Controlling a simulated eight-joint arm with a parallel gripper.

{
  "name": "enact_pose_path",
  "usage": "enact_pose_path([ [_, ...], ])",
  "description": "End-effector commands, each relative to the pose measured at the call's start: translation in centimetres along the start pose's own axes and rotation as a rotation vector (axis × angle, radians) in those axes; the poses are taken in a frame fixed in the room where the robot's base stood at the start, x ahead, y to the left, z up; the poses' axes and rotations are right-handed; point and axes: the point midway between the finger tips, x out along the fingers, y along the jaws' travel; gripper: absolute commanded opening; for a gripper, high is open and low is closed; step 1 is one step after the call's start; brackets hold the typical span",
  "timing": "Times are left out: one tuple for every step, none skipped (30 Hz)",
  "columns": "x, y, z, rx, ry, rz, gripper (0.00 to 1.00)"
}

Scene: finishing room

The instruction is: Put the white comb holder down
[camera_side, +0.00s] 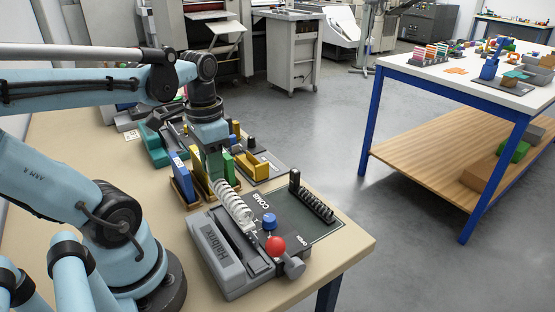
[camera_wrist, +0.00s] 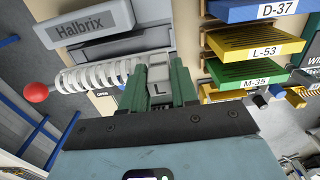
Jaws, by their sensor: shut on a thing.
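The white comb holder (camera_wrist: 158,74) has a pale block marked L, with white ringed comb loops (camera_wrist: 95,76) running left from it. In the wrist view the block sits between the two green fingers of my gripper (camera_wrist: 161,82), which is shut on it. In the side view the white comb (camera_side: 236,206) slopes down from my gripper (camera_side: 214,172) along the right side of the grey Halbrix machine (camera_side: 218,268). The side view does not show clearly whether its underside touches anything. My fingertips are partly hidden there by the upright coloured pieces.
The machine has a red-balled lever (camera_side: 275,245) and a blue knob (camera_side: 269,221). A dark mat (camera_side: 284,222) marked COMB carries a black comb holder (camera_side: 314,203). A rack of blue, yellow (camera_wrist: 253,49) and green pieces stands close beside my gripper. The bench's front right corner is bare.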

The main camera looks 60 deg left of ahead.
Motion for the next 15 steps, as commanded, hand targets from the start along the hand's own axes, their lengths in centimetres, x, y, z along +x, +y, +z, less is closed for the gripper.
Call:
enact_pose_path([
  [-0.6, 0.0, 0.0, 0.000, 0.000, 0.000, 0.00],
  [-0.9, 0.0, 0.0, 0.000, 0.000, 0.001, 0.00],
  [-1.3, 0.0, 0.0, 0.000, 0.000, 0.001, 0.00],
  [-1.5, 0.0, 0.0, 0.000, 0.000, 0.001, 0.00],
  [-1.7, 0.0, 0.0, 0.000, 0.000, 0.001, 0.00],
  [-1.9, 0.0, -0.1, 0.000, 0.000, 0.001, 0.00],
  [-2.0, 0.1, -0.1, 0.001, 0.000, 0.001, 0.00],
  [-2.2, 0.1, -0.3, 0.002, 0.000, 0.001, 0.00],
  [-2.3, 0.3, -0.6, 0.004, 0.000, 0.001, 0.00],
  [-2.4, 0.5, -0.9, 0.005, 0.000, 0.001, 0.00],
  [-2.4, 0.7, -1.4, 0.007, 0.000, 0.001, 0.00],
  [-2.4, 1.1, -2.0, 0.008, 0.000, 0.000, 0.00],
  [-2.4, 1.5, -2.6, 0.011, 0.000, 0.000, 0.00],
  [-2.4, 1.9, -3.3, 0.012, 0.000, 0.000, 0.00],
  [-2.3, 2.6, -4.2, 0.013, 0.000, 0.000, 0.00],
])
